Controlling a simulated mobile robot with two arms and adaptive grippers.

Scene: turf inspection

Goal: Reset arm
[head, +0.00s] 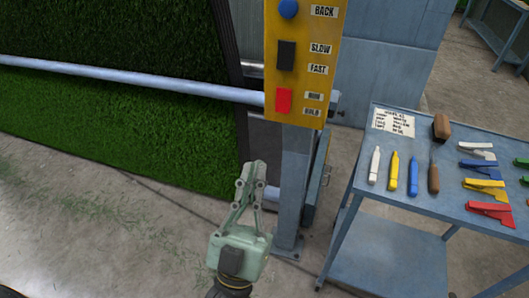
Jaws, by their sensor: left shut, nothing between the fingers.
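My left gripper (251,172) is pale green and points up and away, with its fingers closed together and nothing between them. It appears in front of the foot of the grey post that carries a yellow control panel (300,80). The panel has a blue button (288,9) by BACK, a dark switch (286,55) by SLOW and FAST, and a red switch (284,100) by RUN and HOLD. The gripper is below the panel and apart from its controls. My right gripper is not in view.
A blue-grey cart (372,195) at the right holds a paper list (393,122), a brown block (441,127), several markers and several coloured clamps. Green turf (120,140) hangs at the left behind a metal bar (140,80). Concrete floor (110,240) is open at lower left.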

